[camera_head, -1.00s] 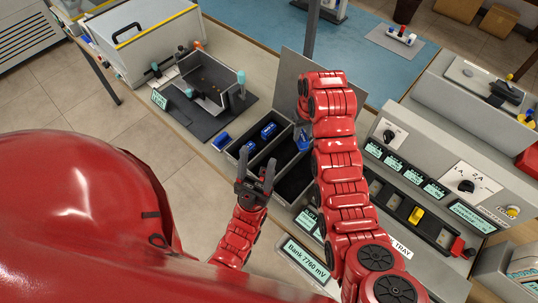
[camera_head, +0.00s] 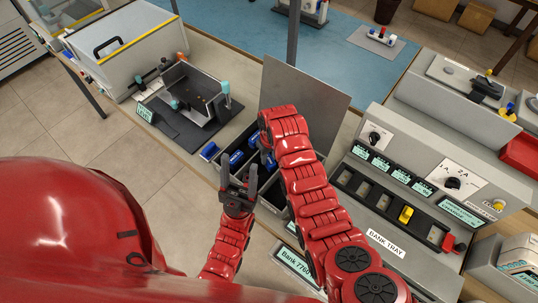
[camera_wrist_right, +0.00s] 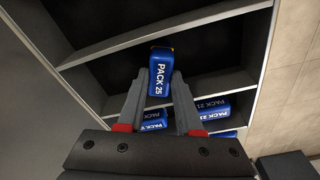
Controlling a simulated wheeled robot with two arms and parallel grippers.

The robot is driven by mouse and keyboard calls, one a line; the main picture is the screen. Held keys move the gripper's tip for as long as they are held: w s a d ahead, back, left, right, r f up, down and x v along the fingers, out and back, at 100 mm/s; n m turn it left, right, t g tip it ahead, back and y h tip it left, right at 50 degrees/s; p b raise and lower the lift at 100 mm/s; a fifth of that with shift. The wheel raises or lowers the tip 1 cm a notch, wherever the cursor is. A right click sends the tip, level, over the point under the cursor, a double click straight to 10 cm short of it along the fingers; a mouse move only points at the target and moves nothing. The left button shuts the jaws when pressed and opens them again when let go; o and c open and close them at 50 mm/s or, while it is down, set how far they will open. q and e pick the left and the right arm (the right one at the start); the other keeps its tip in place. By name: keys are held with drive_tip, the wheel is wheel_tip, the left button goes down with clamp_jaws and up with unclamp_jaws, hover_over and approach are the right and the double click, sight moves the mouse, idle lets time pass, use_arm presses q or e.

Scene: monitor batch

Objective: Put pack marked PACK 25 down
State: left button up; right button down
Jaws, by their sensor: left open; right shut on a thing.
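PACK 25 (camera_wrist_right: 160,72), a blue pack with white lettering and a dark end, is between the fingers of my right gripper (camera_wrist_right: 159,82) in the right wrist view. The gripper is shut on it above a dark tray compartment (camera_wrist_right: 208,66); whether it touches the floor is unclear. Packs marked PACK 21 (camera_wrist_right: 211,103) and another partly covered pack (camera_wrist_right: 153,120) lie in the compartment beside. In the head view my right arm covers part of the tray and most of the gripper. My left gripper (camera_head: 238,173) is open and empty at the tray's near left edge.
A raised grey panel (camera_head: 305,98) stands behind the tray. A test fixture (camera_head: 185,103) is at the left, and a grey console (camera_head: 425,175) with displays at the right.

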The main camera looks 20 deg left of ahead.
drive_tip(key=shift+f, duration=0.2)
drive_tip(key=shift+f, duration=0.1)
drive_tip(key=c, duration=0.6)
unclamp_jaws()
